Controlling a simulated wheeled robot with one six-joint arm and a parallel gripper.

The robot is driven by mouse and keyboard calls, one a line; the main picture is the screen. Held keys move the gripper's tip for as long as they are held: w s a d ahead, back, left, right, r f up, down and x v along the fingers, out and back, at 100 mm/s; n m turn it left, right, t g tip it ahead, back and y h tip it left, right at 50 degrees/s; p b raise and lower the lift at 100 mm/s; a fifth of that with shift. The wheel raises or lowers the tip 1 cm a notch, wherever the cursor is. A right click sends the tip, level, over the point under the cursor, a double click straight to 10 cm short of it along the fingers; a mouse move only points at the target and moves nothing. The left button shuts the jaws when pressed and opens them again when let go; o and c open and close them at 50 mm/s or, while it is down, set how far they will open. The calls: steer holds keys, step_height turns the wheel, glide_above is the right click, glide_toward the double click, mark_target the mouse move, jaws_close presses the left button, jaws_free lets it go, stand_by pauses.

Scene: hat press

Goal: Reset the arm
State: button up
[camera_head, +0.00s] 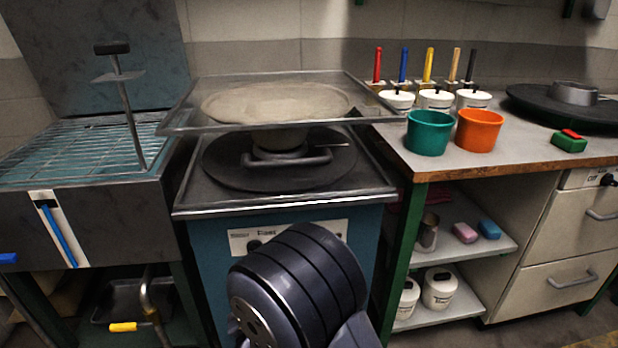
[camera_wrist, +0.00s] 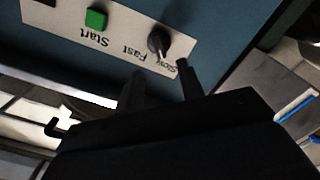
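My arm (camera_head: 290,285) is folded in front of the blue machine (camera_head: 200,270) in the head view and covers part of its control panel (camera_head: 330,229). My gripper is hidden there. In the wrist view my gripper (camera_wrist: 161,84) shows as two dark fingers with a gap between them, open and with nothing seen between them. Beyond the fingers is the panel, upside down, with a green Start button (camera_wrist: 96,18) and a black knob (camera_wrist: 158,42) marked Fast and Slow. The fingertips appear close to the knob; I cannot tell whether they touch it.
A glass-like tray (camera_head: 180,120) with a pale disc (camera_head: 275,102) sits above the machine's round black plate (camera_head: 230,168). A gridded basin (camera_head: 75,150) stands left. The right bench (camera_head: 520,160) holds green (camera_head: 428,132) and orange (camera_head: 479,131) cups. Shelves (camera_head: 460,240) are below.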

steer(key=b+x, duration=0.1)
steer(key=x, duration=0.7)
